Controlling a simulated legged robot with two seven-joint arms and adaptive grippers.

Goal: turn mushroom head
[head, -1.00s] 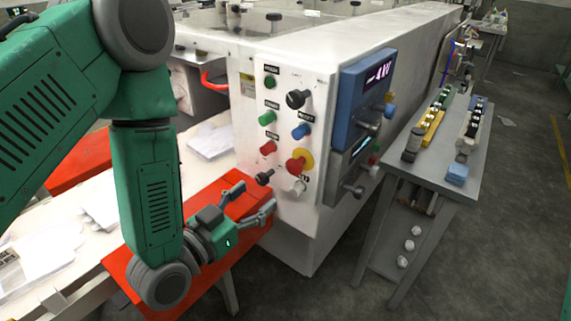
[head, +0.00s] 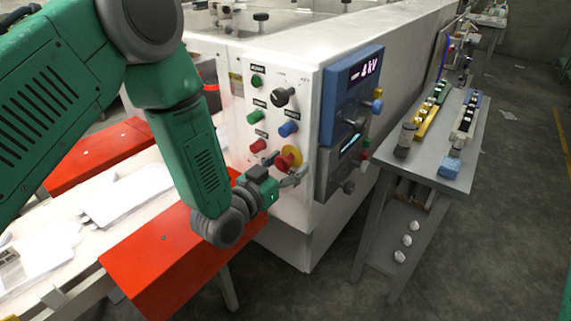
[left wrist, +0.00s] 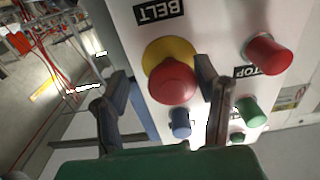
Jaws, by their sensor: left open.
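The red mushroom head (head: 284,162) with a yellow ring behind it sits on the white machine's front panel. It also shows in the left wrist view (left wrist: 172,82), below a label reading BELT. My left gripper (head: 293,177) is open, just below and in front of the mushroom head in the head view. In the left wrist view its two fingers stand apart, one on each side of the mushroom head; I cannot tell whether they touch it. The gripper hides the lower part of the panel. My right gripper is not in view.
Near the mushroom head are a red button (head: 258,146), a blue knob (head: 288,129), a green button (head: 254,117) and a black knob (head: 283,96). A blue display box (head: 345,95) juts out at the panel's right. A grey table (head: 425,165) stands beyond it.

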